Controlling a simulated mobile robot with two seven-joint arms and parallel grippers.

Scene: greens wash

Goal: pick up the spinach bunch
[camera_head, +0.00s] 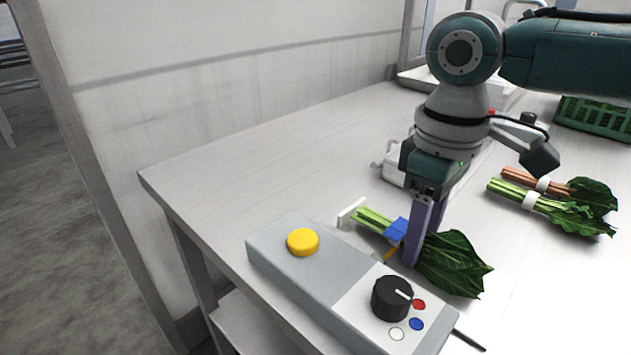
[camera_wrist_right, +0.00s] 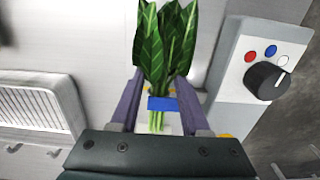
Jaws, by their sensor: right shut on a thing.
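A leafy green bunch with a blue band (camera_head: 452,262), which I take to be the spinach bunch, lies at the table's near side behind the control box. Its pale green stems point left and its dark leaves point right. My right gripper (camera_head: 418,245) reaches down from above and is shut on this bunch near the blue band. In the right wrist view the bunch (camera_wrist_right: 165,45) shows between the two purple fingers (camera_wrist_right: 160,95), leaves pointing away. Whether it touches the table is hard to tell. My left gripper is not in view.
A grey control box (camera_head: 270,245) with a yellow button and black dial stands close in front. Two other bunches, one green-stemmed (camera_head: 545,204) and one reddish-stemmed (camera_head: 525,178), lie to the right. A green crate (camera_head: 595,118) stands at the back right. The table's left part is clear.

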